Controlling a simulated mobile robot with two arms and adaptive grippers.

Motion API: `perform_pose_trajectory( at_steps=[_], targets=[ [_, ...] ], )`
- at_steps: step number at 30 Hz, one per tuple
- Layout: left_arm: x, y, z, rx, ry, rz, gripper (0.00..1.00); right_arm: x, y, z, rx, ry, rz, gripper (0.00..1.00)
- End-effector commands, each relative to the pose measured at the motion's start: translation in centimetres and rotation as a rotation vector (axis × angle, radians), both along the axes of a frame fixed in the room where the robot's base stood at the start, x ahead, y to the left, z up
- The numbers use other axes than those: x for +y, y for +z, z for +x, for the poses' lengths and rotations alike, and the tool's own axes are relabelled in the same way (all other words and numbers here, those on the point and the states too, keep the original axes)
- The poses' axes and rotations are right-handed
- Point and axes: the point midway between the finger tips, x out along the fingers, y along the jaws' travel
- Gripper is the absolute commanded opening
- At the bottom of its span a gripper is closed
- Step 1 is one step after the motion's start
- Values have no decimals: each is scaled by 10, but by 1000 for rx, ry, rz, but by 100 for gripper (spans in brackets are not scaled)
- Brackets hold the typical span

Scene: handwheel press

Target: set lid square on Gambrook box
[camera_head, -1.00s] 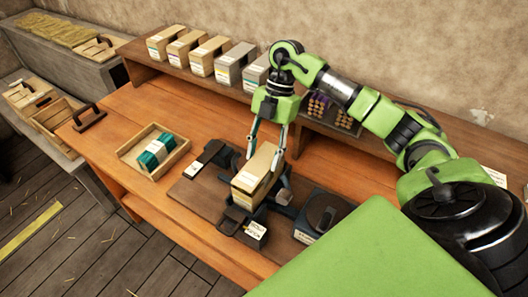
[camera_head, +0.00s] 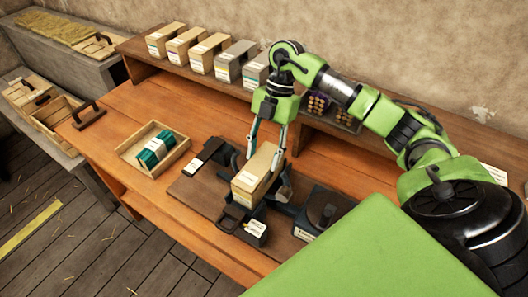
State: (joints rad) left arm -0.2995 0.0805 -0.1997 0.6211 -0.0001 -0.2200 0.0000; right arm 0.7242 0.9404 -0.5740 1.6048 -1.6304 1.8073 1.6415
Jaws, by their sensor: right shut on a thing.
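A tan box (camera_head: 248,190) with a pale label stands on the dark board at the front of the bench; I cannot read a name on it. My right gripper (camera_head: 267,155) comes down from above with a finger on either side of the box's upper part and is shut on it. From this angle I cannot tell a separate lid from the box under the fingers, nor how square the top sits. The box's far side is hidden. My left gripper is not in view.
A wooden tray (camera_head: 136,163) holding a teal bundle (camera_head: 156,150) lies left of the board. A dark device (camera_head: 322,210) is close on the right. Several boxes (camera_head: 201,50) line the back shelf. Bench wood (camera_head: 130,115) behind the tray is clear.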

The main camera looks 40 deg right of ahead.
Motion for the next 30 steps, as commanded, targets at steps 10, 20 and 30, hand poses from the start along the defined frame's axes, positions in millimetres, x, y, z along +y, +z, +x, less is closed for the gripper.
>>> perform_pose_trajectory(
  at_steps=[10, 20, 30],
  targets=[
    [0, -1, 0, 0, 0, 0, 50, 0, -3, 0, 0, 0, 0, 22],
    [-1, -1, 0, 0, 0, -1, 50, 0, -3, 0, 0, 0, 0, 62],
    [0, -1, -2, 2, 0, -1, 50, -8, 19, 5, -4, -2, 0, 62]
  ],
)
